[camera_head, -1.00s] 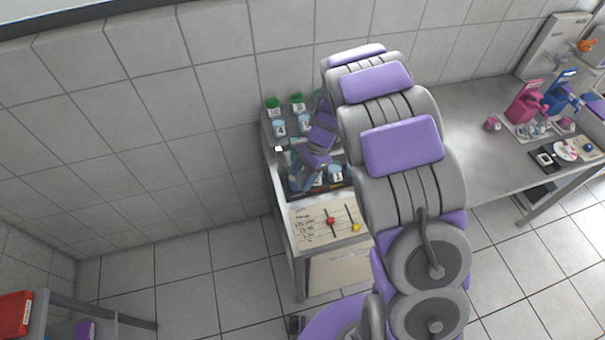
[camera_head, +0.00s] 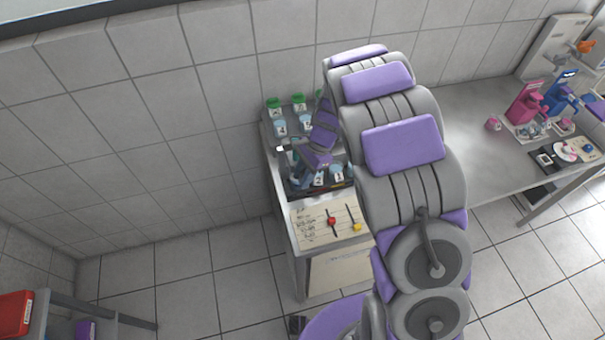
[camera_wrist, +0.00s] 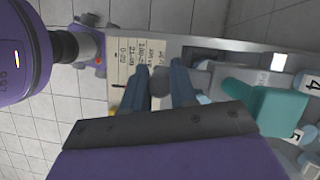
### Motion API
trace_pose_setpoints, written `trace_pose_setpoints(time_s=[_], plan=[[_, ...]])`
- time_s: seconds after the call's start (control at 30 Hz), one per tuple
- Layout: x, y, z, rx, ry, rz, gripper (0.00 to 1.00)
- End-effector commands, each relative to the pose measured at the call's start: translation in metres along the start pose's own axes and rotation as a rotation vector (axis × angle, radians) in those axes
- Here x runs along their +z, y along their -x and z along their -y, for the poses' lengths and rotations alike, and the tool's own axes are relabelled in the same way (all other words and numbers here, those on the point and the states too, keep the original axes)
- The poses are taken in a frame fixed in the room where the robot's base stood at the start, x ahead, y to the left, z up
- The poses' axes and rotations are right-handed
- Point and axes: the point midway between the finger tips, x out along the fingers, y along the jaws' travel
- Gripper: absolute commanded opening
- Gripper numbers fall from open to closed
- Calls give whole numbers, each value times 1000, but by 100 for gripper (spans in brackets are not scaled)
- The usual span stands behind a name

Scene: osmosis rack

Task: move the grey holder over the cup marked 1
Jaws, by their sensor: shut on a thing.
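In the wrist view, my gripper (camera_wrist: 161,88) has its two blue-grey fingers closed around a grey rounded piece, which I take as part of the grey holder (camera_wrist: 160,80). Grey material also shows right of the fingers, beside a teal block; how these join is unclear. In the head view, my gripper (camera_head: 301,178) is low over the left part of the rack, left of a white-labelled cup marked 2 (camera_head: 319,179). The cup that appears marked 1 (camera_head: 338,174) stands just right of that one. My arm and wrist hide much of the rack and most of the holder.
Cups marked 4 (camera_wrist: 312,83) and 5 (camera_wrist: 297,135) stand at the right in the wrist view. Green-lidded bottles (camera_head: 298,101) stand at the rack's back. A panel with red and yellow sliders (camera_head: 332,221) is in front. A tiled wall (camera_head: 190,130) is close on the left.

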Motion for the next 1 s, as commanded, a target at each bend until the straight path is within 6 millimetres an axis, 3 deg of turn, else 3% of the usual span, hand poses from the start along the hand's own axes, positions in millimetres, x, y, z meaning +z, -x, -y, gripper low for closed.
trace_pose_setpoints(time_s=[0.17,0.4,0.5,0.63,0.93,0.97,1.0], plan=[[-34,17,-8,-5,-6,1,0],[-97,43,-25,-10,-4,-1,0],[-113,48,-30,-7,-2,-2,0],[-123,51,-34,-6,-2,-3,0],[-123,51,-34,-4,0,-4,0],[-123,51,-34,-4,0,-4,28],[-124,51,-34,-4,0,-3,32]])
